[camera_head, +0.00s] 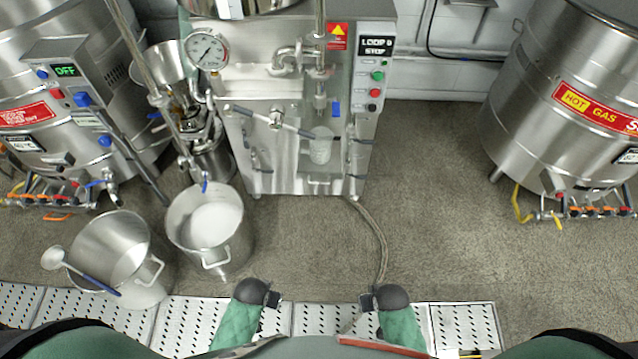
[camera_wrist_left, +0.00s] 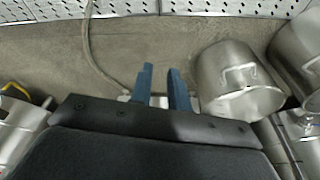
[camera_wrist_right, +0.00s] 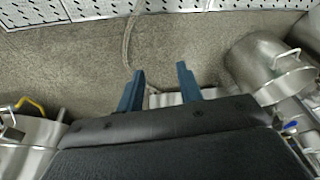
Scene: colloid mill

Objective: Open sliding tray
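The steel colloid mill (camera_head: 293,100) stands against the back wall in the middle of the head view. A small bar handle (camera_head: 318,181) shows low on its front, probably that of the sliding tray; the tray's outline is hard to make out. A clear jug (camera_head: 321,146) shows above the handle. My left gripper (camera_wrist_left: 160,70) is open and empty, its fingers a moderate gap apart. My right gripper (camera_wrist_right: 160,68) is open wider and empty. In the head view both grippers are low near my body, well short of the mill and apart from it.
A hose (camera_head: 378,235) runs from the mill across the floor. Large kettles flank both sides. Floor at front right is clear.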

